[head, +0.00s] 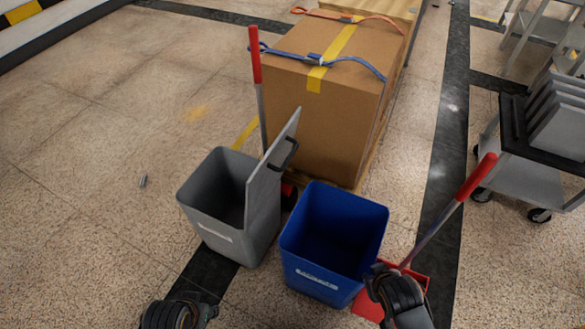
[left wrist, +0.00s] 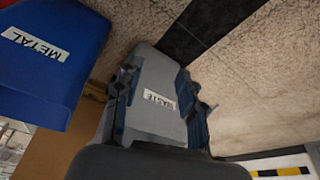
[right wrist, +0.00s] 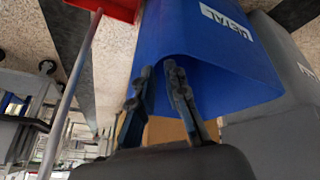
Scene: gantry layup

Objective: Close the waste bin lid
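The grey waste bin (head: 205,225) stands upright with its mouth open. Its lid (head: 268,180) is raised, standing steeply tilted at the bin's right side, with a black handle (head: 284,153). In the left wrist view the bin (left wrist: 155,95) shows its WASTE label between my fingers. My left gripper (head: 185,312) is at the bottom edge of the head view, in front of the bin, open and empty. My right gripper (head: 392,285) is by the right side of the blue bin. Its fingers (right wrist: 160,80) are partly open with a narrow gap and nothing between them.
The blue METAL bin (head: 320,265) stands open right of the waste bin. A red dustpan (head: 368,303) and a red-handled tool (head: 470,185) are near my right gripper. A large strapped carton (head: 320,120) stands behind the bins. A cart (head: 530,175) is at right.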

